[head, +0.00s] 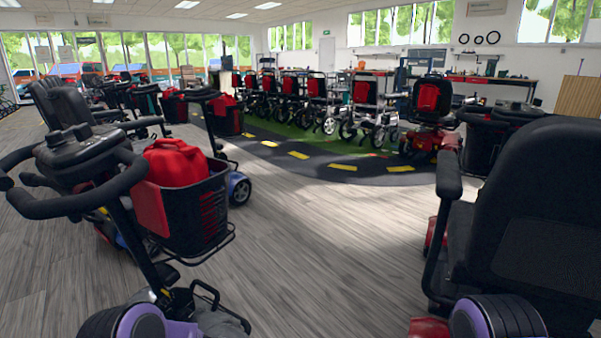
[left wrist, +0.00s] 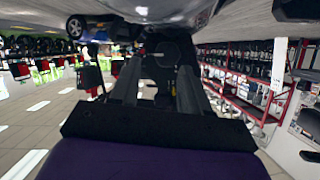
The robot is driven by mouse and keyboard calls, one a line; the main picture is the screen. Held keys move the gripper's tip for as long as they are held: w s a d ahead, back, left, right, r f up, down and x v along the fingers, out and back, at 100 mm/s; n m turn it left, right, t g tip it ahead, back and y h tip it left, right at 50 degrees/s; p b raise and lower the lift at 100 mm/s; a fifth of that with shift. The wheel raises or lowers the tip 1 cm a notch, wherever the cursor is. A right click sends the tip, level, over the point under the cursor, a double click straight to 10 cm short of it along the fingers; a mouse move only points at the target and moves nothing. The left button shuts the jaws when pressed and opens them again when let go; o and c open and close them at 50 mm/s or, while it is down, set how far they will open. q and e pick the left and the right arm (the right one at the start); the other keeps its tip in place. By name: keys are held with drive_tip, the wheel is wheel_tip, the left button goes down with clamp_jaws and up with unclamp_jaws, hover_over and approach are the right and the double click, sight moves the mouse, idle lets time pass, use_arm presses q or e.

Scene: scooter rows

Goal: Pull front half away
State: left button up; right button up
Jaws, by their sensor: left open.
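A scooter front with a black tiller and looped handlebar (head: 75,150) stands at the left of the head view. A black wire basket (head: 212,212) with a red bag (head: 177,163) is on it. Its lower end is partly cut off and dark, so I cannot tell whether it is joined to a rear half. My left gripper (left wrist: 156,78) shows in the left wrist view, with its two dark fingers apart. A dark part lies between or behind them; contact is unclear.
A black scooter seat (head: 545,215) with an armrest stands close on the right. Wooden floor between it and the basket is clear. Several scooters and wheelchairs with red packs (head: 362,92) line the back, beyond a dark track (head: 330,168) with yellow dashes.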

use_arm(q)
drive_tip(key=s+a+f+m+g+h, duration=0.1)
drive_tip(key=s+f+h, duration=0.15)
drive_tip(key=s, duration=0.45)
drive_tip(key=s+a+f+h, duration=0.1)
drive_tip(key=s+a+f, duration=0.15)
drive_tip(key=s, duration=0.35)
drive_tip(key=s+f+m+g+h, duration=0.1)
drive_tip(key=s+f, duration=0.2)
drive_tip(key=s, duration=0.4)
drive_tip(key=s+a+n+g+h, duration=0.25)
drive_tip(key=s+g, duration=0.25)
drive_tip(key=s, duration=1.3)
wheel_tip(320, 180, down, 7)
drive_tip(key=m+b, duration=0.1)
drive_tip(key=b, duration=0.7)
use_arm(e)
wheel_tip(320, 180, down, 8)
drive_tip(key=s, duration=0.1)
use_arm(q)
wheel_tip(320, 180, up, 38)
drive_tip(key=y+p, duration=0.1)
drive_tip(key=p, duration=3.7)
drive_tip(key=shift+w+a, duration=0.3)
drive_tip(key=shift+a, duration=0.1)
use_arm(e)
wheel_tip(320, 180, up, 38)
drive_tip(key=w, duration=0.1)
